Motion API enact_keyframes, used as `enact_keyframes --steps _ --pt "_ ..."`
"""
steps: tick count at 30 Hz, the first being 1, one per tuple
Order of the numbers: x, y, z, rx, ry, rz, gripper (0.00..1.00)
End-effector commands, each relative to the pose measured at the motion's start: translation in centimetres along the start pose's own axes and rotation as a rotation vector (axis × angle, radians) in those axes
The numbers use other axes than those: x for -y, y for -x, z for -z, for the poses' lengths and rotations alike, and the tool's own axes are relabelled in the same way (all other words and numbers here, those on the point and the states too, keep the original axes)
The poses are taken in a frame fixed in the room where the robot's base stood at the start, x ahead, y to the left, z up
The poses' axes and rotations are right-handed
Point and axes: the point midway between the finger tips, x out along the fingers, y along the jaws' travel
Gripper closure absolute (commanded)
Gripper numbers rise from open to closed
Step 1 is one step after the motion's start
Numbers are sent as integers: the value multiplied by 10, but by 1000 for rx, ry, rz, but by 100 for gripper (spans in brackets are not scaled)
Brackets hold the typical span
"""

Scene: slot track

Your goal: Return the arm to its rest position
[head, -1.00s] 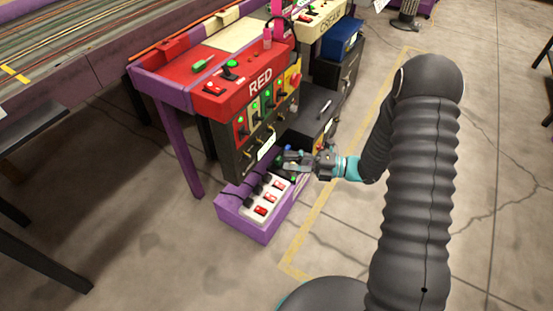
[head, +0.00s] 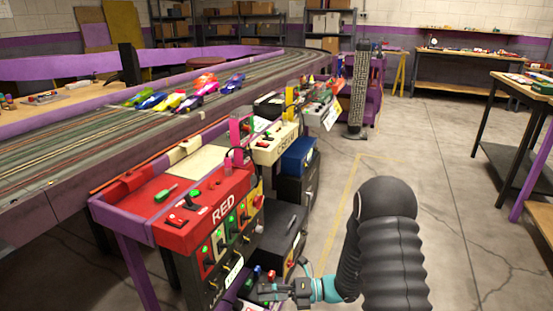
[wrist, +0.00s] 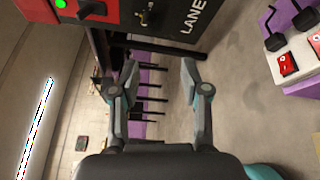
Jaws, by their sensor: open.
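My gripper (head: 270,290) is low in the head view, in front of the lower part of the red control station marked RED (head: 215,205). In the wrist view my gripper (wrist: 160,75) has its two fingers spread apart with nothing between them. My arm reaches down and forward from the lower right of the head view, bent at a rounded grey elbow. The black panel marked LANE (wrist: 190,20) shows just beyond the fingertips in the wrist view. I cannot tell the exact gap to it.
A cream station (head: 277,142) and a blue box (head: 299,156) stand behind the red one. Toy cars (head: 190,95) sit on the track. Open floor (head: 420,140) lies to the right.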

Motion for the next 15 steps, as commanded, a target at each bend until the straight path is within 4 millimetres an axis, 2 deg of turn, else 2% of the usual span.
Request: enact_keyframes --steps 4,7,12,15 --pt "15 1 40 -143 223 52 54" --pt "15 6 64 -257 389 69 54" --pt "-2 25 98 -491 742 72 54" --pt "-16 39 112 -632 950 59 54"
